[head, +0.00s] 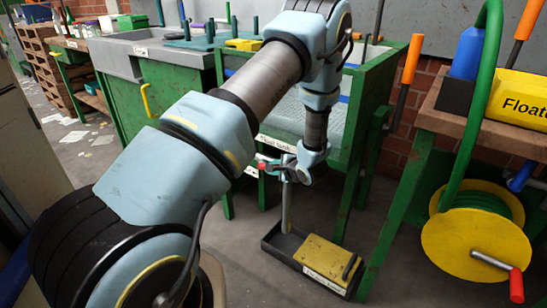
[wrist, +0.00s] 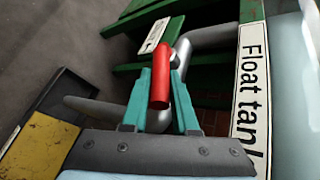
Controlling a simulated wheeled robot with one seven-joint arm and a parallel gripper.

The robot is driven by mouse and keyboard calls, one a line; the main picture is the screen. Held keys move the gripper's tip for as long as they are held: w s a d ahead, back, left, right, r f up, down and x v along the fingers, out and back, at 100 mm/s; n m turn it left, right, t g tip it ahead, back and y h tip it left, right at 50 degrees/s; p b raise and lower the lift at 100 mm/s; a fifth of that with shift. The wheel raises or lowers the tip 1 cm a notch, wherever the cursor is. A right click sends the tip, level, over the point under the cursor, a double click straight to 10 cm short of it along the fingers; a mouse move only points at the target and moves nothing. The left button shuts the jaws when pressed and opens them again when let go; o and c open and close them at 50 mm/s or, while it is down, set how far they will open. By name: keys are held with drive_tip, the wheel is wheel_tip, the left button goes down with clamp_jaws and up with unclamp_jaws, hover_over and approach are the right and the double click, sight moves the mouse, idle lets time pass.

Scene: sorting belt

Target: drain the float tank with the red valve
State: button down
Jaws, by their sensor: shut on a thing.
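The float tank (head: 362,125) has a green frame and a white "Float tank" label, which the wrist view also shows (wrist: 252,85). The red valve (wrist: 160,75) sits on a bent grey pipe below that label. My gripper (wrist: 163,90) has its teal fingers on either side of the red handle and is shut on it. In the head view my gripper (head: 274,164) is low at the tank's front, and only a bit of red shows there. The pipe end (wrist: 90,108) points toward a black tray (head: 275,240). I see no water flowing, and the valve's setting is unclear.
The tray on the floor holds a yellow labelled block (head: 325,258). A yellow hose reel (head: 475,245) with a red-handled crank stands at the right. A yellow "Float" bin (head: 518,100) sits on the right bench. The sink unit (head: 155,55) stands at left. Floor before the tray is clear.

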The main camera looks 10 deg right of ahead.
drive_tip(key=r+g+p, duration=0.1)
drive_tip(key=p, duration=0.1)
drive_tip(key=h+p, duration=0.1)
drive_tip(key=p, duration=0.1)
drive_tip(key=r+g+h+p, duration=0.1)
drive_tip(key=p, duration=0.1)
drive_tip(key=shift+w+a+r+n+g, duration=0.3)
drive_tip(key=shift+n, duration=0.1)
drive_tip(key=shift+w+a+r+g+h+p, duration=0.2)
drive_tip(key=shift+w+a+g+h+p, duration=0.2)
drive_tip(key=shift+g+h+p, duration=0.5)
drive_tip(key=g+h, duration=0.1)
drive_tip(key=w+a+n+g+h+b, duration=0.1)
drive_tip(key=shift+w+a+r+g, duration=0.1)
drive_tip(key=shift+w+r+g, duration=0.1)
drive_tip(key=shift+g, duration=0.1)
drive_tip(key=shift+w+a+r+n+g+h+b, duration=0.2)
drive_tip(key=shift+w+a+g+h+b, duration=0.1)
drive_tip(key=shift+g+h+b, duration=0.45)
drive_tip(key=shift+w+a+r+n+g+h+b, duration=0.1)
drive_tip(key=shift+w+a+n+g+h+b, duration=0.15)
drive_tip(key=shift+g+h+b, duration=0.4)
drive_tip(key=shift+w+g, duration=0.1)
drive_tip(key=shift+g, duration=0.2)
drive_tip(key=c, duration=1)
unclamp_jaws()
